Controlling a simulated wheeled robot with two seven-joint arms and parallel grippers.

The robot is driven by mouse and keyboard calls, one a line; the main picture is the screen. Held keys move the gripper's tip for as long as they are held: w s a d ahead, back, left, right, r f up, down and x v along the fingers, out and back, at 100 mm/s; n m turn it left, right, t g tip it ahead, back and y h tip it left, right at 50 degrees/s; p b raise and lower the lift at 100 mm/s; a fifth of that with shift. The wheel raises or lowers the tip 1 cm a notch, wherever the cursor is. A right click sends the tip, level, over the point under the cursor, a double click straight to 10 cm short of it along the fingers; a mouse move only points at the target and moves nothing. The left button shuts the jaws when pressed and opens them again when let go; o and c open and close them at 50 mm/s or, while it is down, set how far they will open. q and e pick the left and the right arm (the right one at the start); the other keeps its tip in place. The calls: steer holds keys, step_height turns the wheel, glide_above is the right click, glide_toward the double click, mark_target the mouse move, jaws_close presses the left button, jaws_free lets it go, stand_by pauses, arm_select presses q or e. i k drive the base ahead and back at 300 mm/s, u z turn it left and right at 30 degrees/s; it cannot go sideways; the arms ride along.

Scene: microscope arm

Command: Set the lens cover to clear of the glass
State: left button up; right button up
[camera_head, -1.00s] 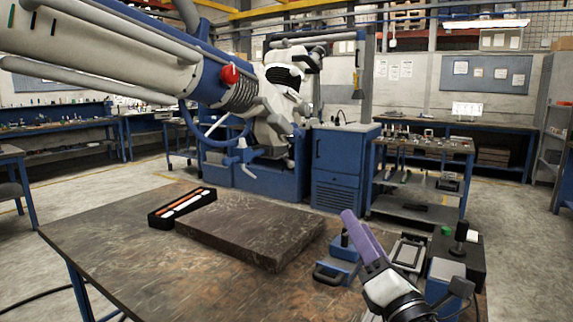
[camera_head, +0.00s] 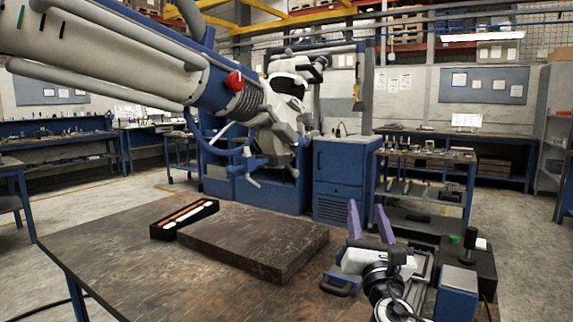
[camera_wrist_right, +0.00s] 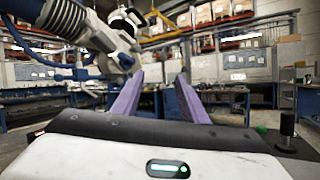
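The large white and blue microscope arm (camera_head: 130,60) reaches in from the upper left and carries a red knob (camera_head: 234,81). Its white and dark head (camera_head: 287,82) hangs over the blue cabinets behind the table. I cannot make out the lens cover or the glass for certain at this size. The arm also shows at the upper left of the right wrist view (camera_wrist_right: 95,35). My right gripper (camera_head: 367,206) is above the table's right side, with its two purple fingers apart and pointing away. In the right wrist view its fingers (camera_wrist_right: 160,77) have nothing between them. My left gripper is not in view.
A thick dark slab (camera_head: 250,235) lies on the worn table (camera_head: 130,265), beside a black tray (camera_head: 165,229) with orange and white tools. A blue fixture (camera_head: 458,290) and a black box (camera_head: 480,262) stand at the right. The table's front left is clear.

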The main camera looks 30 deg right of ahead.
mark_target(295, 173)
steer(key=i, duration=0.95)
